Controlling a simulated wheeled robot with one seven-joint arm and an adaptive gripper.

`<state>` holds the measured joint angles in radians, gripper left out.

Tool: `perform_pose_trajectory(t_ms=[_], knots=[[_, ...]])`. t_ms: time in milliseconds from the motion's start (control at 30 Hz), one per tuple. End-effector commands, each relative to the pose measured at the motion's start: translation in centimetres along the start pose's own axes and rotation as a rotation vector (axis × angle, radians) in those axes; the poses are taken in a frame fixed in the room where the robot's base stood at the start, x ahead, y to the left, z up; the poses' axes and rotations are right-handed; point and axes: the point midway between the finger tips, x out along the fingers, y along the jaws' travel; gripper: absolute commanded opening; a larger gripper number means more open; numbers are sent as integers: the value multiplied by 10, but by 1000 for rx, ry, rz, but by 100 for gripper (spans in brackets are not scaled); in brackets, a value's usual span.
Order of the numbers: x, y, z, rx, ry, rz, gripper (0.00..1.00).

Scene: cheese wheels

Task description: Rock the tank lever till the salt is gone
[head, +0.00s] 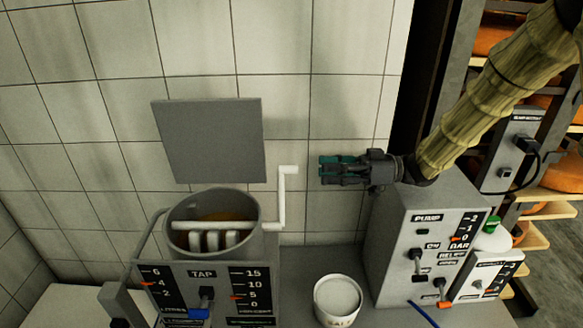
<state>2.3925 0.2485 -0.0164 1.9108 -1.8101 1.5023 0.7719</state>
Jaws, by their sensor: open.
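The tank (175,226) is a grey round vessel at the lower left, with orange-brown contents partly visible inside. A white crank-shaped lever (282,205) rises at its right side, joined to a white bar with several paddles across the tank mouth. My gripper (325,170) points left, open and empty, a little right of the lever's upper end and apart from it. A white round tub (338,298) with partly cut-off dark lettering stands right of the tank; I cannot tell whether it holds salt. No salt can be made out in the tank.
A grey pump box (425,250) with switches stands below my arm. A grey square plate (208,140) is upright behind the tank. The tank's front panel (215,290) has a tap and scales. Shelves of orange cheese wheels (492,38) stand at right. A tiled wall closes the back.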

Motion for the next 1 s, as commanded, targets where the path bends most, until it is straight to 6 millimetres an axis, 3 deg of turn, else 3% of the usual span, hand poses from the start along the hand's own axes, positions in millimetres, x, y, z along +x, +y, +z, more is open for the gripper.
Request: perform_pose_trajectory(t_ms=[500, 700, 1000], knots=[[79, -1, -2, 0, 0, -2, 41], [92, 0, -1, -1, 0, -2, 41], [94, 0, 0, -1, 0, -2, 41]])
